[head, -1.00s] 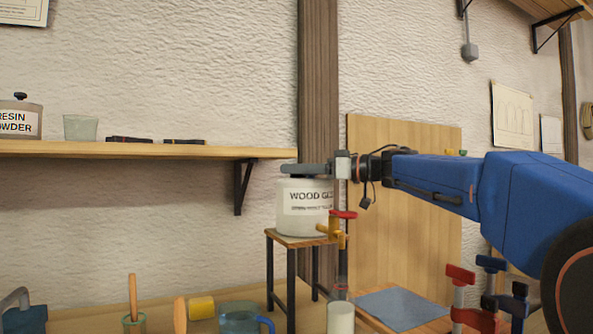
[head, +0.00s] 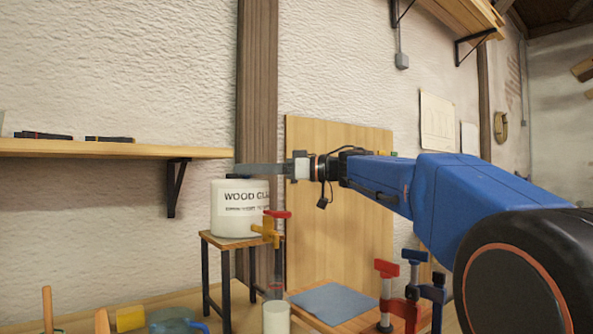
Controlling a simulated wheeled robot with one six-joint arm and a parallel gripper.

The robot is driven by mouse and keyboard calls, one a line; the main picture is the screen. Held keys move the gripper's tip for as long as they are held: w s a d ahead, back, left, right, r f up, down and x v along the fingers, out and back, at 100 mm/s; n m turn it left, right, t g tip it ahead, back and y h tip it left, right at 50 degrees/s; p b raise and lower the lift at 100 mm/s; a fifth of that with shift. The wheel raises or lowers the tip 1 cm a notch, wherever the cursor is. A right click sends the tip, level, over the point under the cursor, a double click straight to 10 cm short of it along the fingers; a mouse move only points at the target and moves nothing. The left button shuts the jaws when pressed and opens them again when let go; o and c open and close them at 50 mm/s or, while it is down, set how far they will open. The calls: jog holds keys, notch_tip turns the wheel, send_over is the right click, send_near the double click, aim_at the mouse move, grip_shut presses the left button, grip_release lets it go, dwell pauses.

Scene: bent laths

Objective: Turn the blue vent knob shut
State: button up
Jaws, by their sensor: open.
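A white tub labelled wood glue (head: 232,222) stands on a small stand. A yellow tap (head: 268,231) with a red handle (head: 278,214) sits low on its right side. I see no blue vent knob; the top of the tub is partly hidden behind my gripper. My gripper (head: 240,170) reaches in from the right, level, its grey fingers just above the tub's top. It is open, but its fingers overlap in this side view, so I cannot tell what is between them or whether they touch anything.
The stand (head: 212,240) has dark legs. A pale cup (head: 276,318) stands below the tap. Red and blue clamps (head: 387,290) stand right of a grey-blue mat (head: 330,302). A wall shelf (head: 100,149) ends left of the tub; a wooden board (head: 330,240) stands behind.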

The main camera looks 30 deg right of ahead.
jog(key=v, duration=1.2)
jog(key=shift+w, duration=0.1)
